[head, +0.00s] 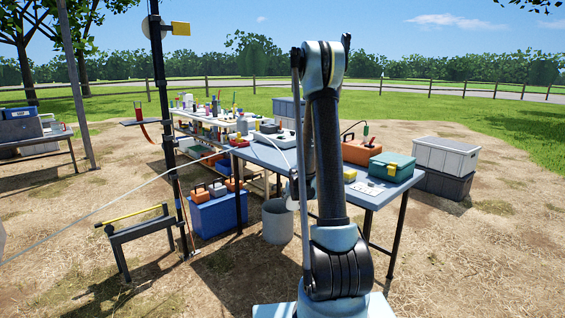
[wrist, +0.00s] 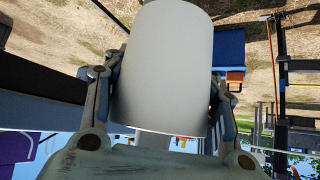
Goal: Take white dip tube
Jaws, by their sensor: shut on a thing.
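My gripper (wrist: 158,95) is shut on a thick white cylinder (wrist: 165,55), with one finger on each side of it in the wrist view. The cylinder fills the middle of that view, and I take it to be part of the white dip tube. In the head view a long thin pale tube (head: 100,208) runs from the left edge up to the table front and bends down towards my gripper. Whether this tube joins the held cylinder is hidden. My gripper is mostly behind my arm in the head view, just in front of the blue-grey table (head: 265,155).
A grey bucket (head: 278,222) stands on the ground below my gripper. A blue box (head: 216,213) with orange-handled items is left of it. A green case (head: 392,163) and orange case (head: 361,152) sit on the table. A dark post (head: 162,90) and low stand (head: 140,231) are left.

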